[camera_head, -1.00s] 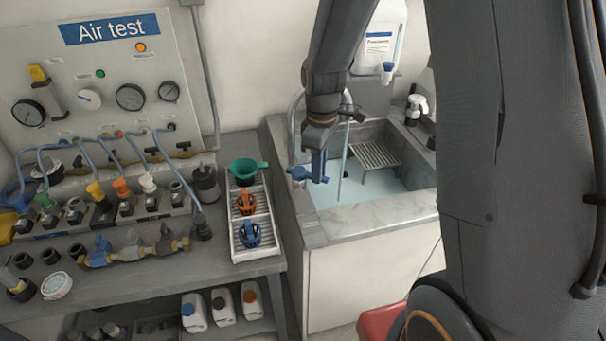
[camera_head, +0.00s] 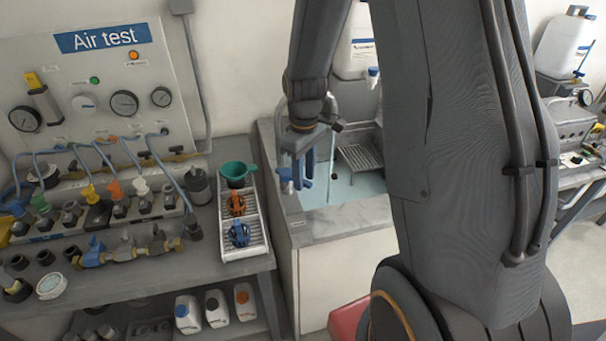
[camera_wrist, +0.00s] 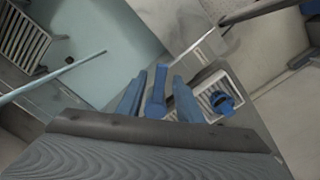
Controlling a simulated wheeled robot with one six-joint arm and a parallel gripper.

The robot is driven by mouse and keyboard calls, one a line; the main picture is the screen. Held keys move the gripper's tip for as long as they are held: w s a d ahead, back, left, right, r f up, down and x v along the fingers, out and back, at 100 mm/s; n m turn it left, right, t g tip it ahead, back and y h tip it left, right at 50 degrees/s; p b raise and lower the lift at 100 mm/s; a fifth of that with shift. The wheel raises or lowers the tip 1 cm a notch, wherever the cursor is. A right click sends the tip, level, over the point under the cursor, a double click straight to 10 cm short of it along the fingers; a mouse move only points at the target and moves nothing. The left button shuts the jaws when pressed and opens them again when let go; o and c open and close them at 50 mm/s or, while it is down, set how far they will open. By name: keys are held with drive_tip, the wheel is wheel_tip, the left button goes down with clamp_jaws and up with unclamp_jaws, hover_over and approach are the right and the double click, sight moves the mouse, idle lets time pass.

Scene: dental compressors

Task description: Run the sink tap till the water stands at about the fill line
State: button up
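The sink (camera_head: 345,217) holds pale blue water (camera_head: 350,188), also in the wrist view (camera_wrist: 110,35). A thin pale blue stream (camera_head: 331,160) runs down from the tap's spout (camera_head: 337,126) into it; it crosses the wrist view's left side (camera_wrist: 70,68). The blue tap handle (camera_head: 286,176) is at the sink's left edge. My gripper (camera_head: 303,182) is right at the handle with its blue fingers apart. In the wrist view a blue piece, seemingly the handle (camera_wrist: 157,90), shows between the fingers; I cannot tell whether they touch it. I cannot make out the fill line.
A metal rack (camera_head: 362,160) sits in the sink. Left of the sink, a white tray (camera_head: 258,240) holds a green funnel and blue and orange parts. The bench carries valves and hoses under the Air test panel (camera_head: 95,90). A red box (camera_head: 348,318) is below.

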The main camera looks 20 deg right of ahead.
drive_tip(key=shift+w+a+r, duration=0.1)
drive_tip(key=shift+r, duration=0.25)
wheel_tip(320, 180, up, 7)
drive_tip(key=b, duration=0.2)
idle(6.6)
